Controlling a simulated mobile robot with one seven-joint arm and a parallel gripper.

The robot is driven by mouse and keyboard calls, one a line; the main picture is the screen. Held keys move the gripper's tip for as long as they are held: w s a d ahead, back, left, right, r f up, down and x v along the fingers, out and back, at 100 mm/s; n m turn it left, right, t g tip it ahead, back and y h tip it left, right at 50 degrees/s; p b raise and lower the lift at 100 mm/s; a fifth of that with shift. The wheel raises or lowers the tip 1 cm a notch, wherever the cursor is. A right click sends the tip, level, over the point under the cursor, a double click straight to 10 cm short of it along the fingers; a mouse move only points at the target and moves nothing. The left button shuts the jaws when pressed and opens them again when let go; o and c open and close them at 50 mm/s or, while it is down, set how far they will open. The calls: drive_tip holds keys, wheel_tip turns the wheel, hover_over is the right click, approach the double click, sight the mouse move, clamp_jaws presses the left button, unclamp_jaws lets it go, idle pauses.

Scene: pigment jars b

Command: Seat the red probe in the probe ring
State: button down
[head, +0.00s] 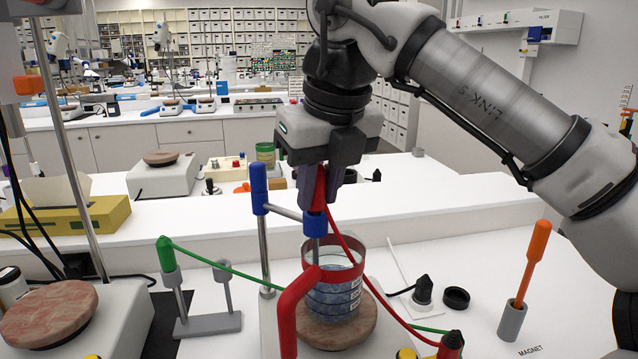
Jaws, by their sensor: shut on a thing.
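My gripper (321,186) is shut on the red probe (319,190), upright above the jar. The probe's red body is right above the blue probe ring (316,223), and a grey shaft (316,250) shows below the ring, toward the jar's mouth. I cannot tell whether the body rests on the ring. The ring is on a side arm of the blue-topped post (260,190). A red cable (372,280) runs from the probe to a red-and-black plug (450,345). The glass jar (333,297) with blue contents and a red collar stands on a round plate (360,330).
A green probe (166,253) hangs in a grey stand (208,324) at left, its cable passing behind the jar. A thick red handle (290,315) rises in front of the jar. At right are an orange rod (532,255) in a holder and a black cap (456,298).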

drive_tip(key=shift+f, duration=0.15)
drive_tip(key=c, duration=1.1)
unclamp_jaws()
drive_tip(key=shift+c, duration=0.2)
drive_tip(key=p+v, duration=0.4)
drive_tip(key=v, duration=1)
drive_tip(key=shift+p, duration=0.35)
drive_tip(key=shift+f, duration=0.15)
